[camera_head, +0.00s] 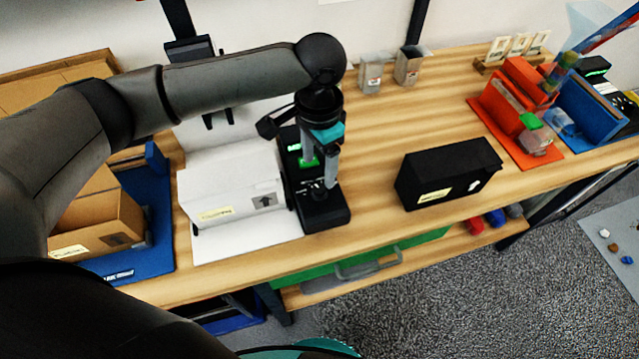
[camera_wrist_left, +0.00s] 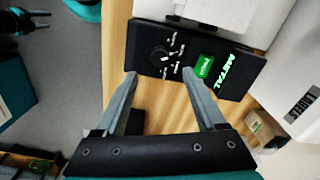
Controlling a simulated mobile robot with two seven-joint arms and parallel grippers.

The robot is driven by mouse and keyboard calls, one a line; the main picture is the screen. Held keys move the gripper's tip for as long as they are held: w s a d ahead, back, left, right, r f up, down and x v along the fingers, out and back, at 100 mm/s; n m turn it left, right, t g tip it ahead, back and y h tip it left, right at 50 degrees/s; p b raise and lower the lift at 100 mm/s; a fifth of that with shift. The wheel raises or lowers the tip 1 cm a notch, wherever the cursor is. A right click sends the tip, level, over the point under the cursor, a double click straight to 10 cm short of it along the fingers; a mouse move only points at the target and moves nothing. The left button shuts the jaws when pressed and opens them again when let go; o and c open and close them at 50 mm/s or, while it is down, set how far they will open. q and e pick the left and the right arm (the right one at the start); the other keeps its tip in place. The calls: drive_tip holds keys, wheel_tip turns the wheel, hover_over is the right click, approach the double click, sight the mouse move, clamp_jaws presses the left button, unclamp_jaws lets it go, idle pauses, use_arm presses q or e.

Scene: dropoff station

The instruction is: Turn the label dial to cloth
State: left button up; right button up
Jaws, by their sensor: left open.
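The black label printer (camera_head: 325,212) stands on the wooden table beside a white box. In the left wrist view its dark round dial (camera_wrist_left: 160,57) has small white markings around it. The printer's green display reads METAL (camera_wrist_left: 228,73), next to a green print button (camera_wrist_left: 203,66). My left gripper (camera_head: 318,172) is open and points down over the printer. In the wrist view its fingertips (camera_wrist_left: 159,74) are spread near the dial, one on each side, with nothing between them. Contact cannot be told. The dial is mostly hidden in the head view. A small dark pronged shape, apparently my right gripper (camera_wrist_left: 36,20), is at the upper left.
The white box (camera_head: 225,190) is left of the printer, and a brown box (camera_head: 100,225) sits on a blue mat farther left. A black box (camera_head: 447,174) stands to the right. Two grey cups (camera_head: 371,74) are behind. Orange bins (camera_head: 515,100) are at the far right.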

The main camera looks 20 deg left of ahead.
sight(319, 189)
use_arm(q)
wheel_tip(319, 189, down, 7)
drive_tip(key=shift+f+b, duration=0.15)
drive_tip(key=shift+b, duration=0.35)
clamp_jaws()
idle(0.4)
